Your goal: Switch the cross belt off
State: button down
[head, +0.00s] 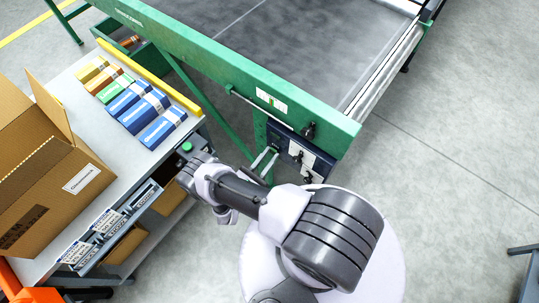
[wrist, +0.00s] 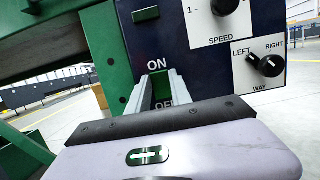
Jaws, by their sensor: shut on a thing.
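The dark control panel (head: 298,157) hangs under the green frame of the belt machine, and it fills the upper part of the wrist view (wrist: 203,62). On it a green switch piece (wrist: 162,88) sits between the ON label above and the partly hidden OFF label below. My gripper (wrist: 157,85) has its two pale fingers on either side of this piece and is shut on it. In the head view my gripper (head: 265,161) reaches the panel's left part. The switch's exact position is hidden by the fingers. The wide grey belt (head: 300,35) lies above; its motion cannot be told.
Right of the switch are a SPEED knob (wrist: 224,6) and a LEFT/RIGHT WAY knob (wrist: 271,66). A dark green rectangle (wrist: 147,14) is above ON. A table (head: 190,128) with small boxes and an open carton (head: 45,175) stands left.

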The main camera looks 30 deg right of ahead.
jog(key=c, duration=1.2)
grip_release()
jog(key=shift+o, duration=0.2)
jog(key=shift+f, duration=0.1)
jog(key=r+v, duration=0.3)
jog(key=v, duration=1.3)
jog(key=shift+s+a, duration=0.25)
jog(key=shift+a, duration=0.45)
